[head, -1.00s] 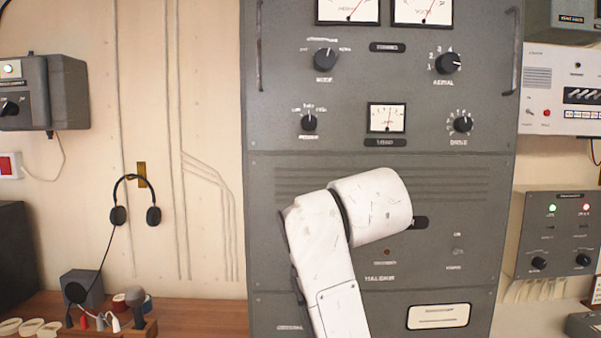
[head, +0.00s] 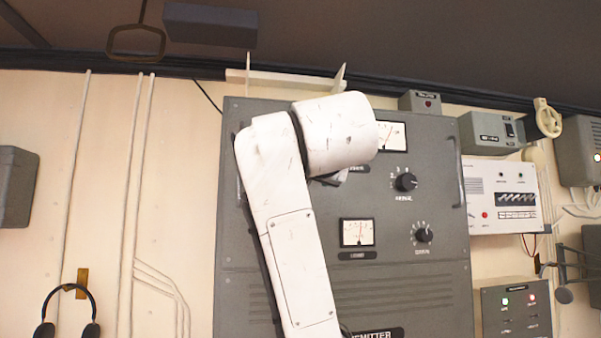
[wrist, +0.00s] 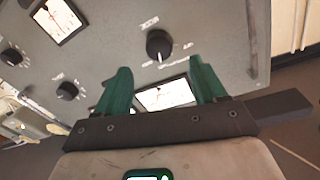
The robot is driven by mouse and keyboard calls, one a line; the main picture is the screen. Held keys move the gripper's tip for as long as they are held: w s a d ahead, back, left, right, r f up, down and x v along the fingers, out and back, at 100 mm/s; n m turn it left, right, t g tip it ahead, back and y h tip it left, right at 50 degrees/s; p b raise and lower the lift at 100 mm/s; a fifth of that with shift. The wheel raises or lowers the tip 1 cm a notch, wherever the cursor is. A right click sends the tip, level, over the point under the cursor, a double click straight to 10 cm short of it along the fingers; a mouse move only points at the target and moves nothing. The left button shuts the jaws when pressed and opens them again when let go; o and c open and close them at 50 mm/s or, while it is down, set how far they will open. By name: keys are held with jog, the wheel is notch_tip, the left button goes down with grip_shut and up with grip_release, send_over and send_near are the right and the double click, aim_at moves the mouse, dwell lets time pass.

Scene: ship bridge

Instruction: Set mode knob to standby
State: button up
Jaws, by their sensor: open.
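The mode knob (wrist: 160,45) is a round black knob on the grey transmitter panel (wrist: 110,55), with small white lettering around it. In the wrist view the panel appears upside down, and the lettering is too small to read surely. My gripper (wrist: 159,68) has two green fingers spread apart, with nothing between their tips. The knob lies beyond the tips, roughly centred between them, and does not look touched. Its exact setting is hard to tell. In the head view my white arm hides the mode knob and the gripper's fingers.
The aerial knob (head: 405,182) and drive knob (head: 423,235) are to the right of my arm. A lit meter (head: 356,232) is beside it. A white switch box (head: 503,196) is mounted right of the panel. Headphones (head: 68,310) hang at lower left.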

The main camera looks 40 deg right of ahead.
jog(key=p+x, duration=0.2)
jog(key=x, duration=0.5)
jog(key=shift+c, duration=0.2)
jog(key=c, duration=1)
jog(key=shift+f+n+t+b, duration=0.1)
jog(key=shift+n+t+b, duration=0.35)
jog(key=shift+n, duration=3.55)
